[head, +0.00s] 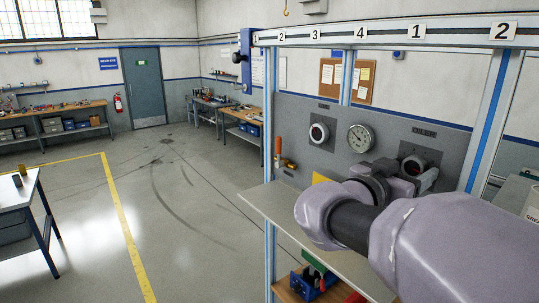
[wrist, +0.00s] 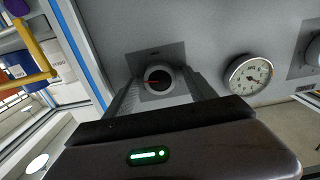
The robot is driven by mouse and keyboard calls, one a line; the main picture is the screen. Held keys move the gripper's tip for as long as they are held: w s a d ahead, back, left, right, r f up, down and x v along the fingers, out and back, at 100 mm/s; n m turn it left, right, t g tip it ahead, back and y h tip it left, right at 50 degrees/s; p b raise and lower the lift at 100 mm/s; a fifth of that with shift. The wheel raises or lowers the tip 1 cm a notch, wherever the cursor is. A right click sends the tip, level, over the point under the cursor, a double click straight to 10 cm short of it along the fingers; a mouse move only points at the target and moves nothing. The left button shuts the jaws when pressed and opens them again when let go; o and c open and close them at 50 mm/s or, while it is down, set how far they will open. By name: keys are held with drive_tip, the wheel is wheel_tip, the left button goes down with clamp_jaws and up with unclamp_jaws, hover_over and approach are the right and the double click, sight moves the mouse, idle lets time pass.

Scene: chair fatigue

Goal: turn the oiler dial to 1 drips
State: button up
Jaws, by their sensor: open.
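The oiler dial (head: 415,165) is a round knob with a dark face and pale rim on a dark square plate under the OILER label, at the right of the grey panel. In the wrist view the dial (wrist: 159,80) shows a red pointer line and sits between the two fingers. My gripper (head: 424,180) is open in front of the dial, its fingers reaching toward the panel on either side of the knob. Whether the fingers touch the knob cannot be told. My arm and gripper hide part of the dial's lower side in the head view. The drip marks are too small to read.
A round white gauge (head: 360,138) and another dial (head: 319,132) are on the panel (head: 345,160) to the left. A grey shelf (head: 290,216) runs below my arm. A frame post (head: 488,120) stands to the right. Open floor lies at left.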

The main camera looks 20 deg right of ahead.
drive_tip(key=c, duration=1.4)
drive_tip(key=shift+f+b, duration=0.1)
drive_tip(key=shift+b, duration=0.3)
